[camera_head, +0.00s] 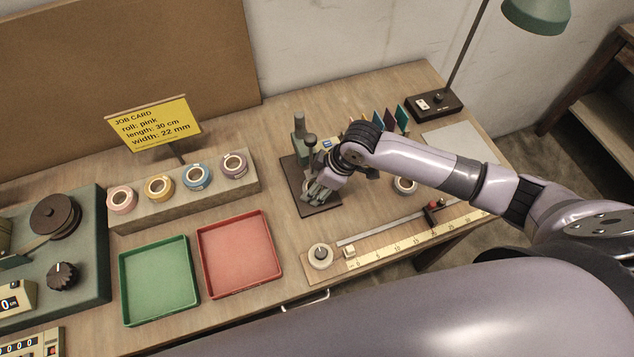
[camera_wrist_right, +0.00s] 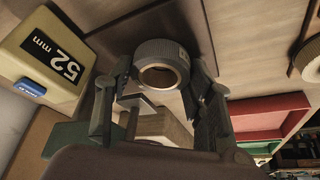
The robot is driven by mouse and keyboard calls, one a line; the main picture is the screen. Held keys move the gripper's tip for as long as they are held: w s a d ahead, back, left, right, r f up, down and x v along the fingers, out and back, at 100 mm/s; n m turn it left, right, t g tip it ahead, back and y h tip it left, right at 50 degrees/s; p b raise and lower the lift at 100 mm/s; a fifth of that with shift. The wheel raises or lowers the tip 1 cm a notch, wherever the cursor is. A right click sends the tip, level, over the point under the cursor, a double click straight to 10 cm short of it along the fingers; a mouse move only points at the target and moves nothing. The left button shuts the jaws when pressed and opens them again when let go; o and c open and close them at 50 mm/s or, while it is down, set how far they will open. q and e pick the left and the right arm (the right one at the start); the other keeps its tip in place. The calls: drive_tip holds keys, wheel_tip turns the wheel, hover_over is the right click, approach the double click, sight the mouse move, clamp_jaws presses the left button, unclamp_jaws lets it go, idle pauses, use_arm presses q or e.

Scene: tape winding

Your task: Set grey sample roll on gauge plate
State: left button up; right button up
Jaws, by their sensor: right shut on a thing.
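My right gripper (camera_head: 318,190) is over the dark gauge plate (camera_head: 322,207) in the head view. In the right wrist view its two fingers (camera_wrist_right: 160,95) are on either side of the grey sample roll (camera_wrist_right: 160,50), and it is shut on the roll. The roll's round opening faces the wrist camera. The gauge plate also shows in the wrist view (camera_wrist_right: 103,100). Whether the roll touches the plate is hard to tell. In the head view my gripper hides most of the roll. My left gripper is not in view.
A rack (camera_head: 190,207) with several coloured rolls stands left of the gauge. A green tray (camera_head: 158,316) and red tray (camera_head: 240,290) lie in front. A ruler board (camera_head: 385,257) bears a pale roll (camera_head: 320,257). Another pale roll (camera_head: 404,186) sits beside my right arm.

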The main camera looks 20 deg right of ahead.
drive_tip(key=shift+f, duration=0.1)
drive_tip(key=o, duration=1)
drive_tip(key=shift+d+r, duration=0.15)
drive_tip(key=shift+r, duration=0.1)
drive_tip(key=b+v, duration=0.1)
drive_tip(key=v, duration=1)
drive_tip(key=shift+s+r, duration=0.15)
drive_tip(key=shift+r, duration=0.15)
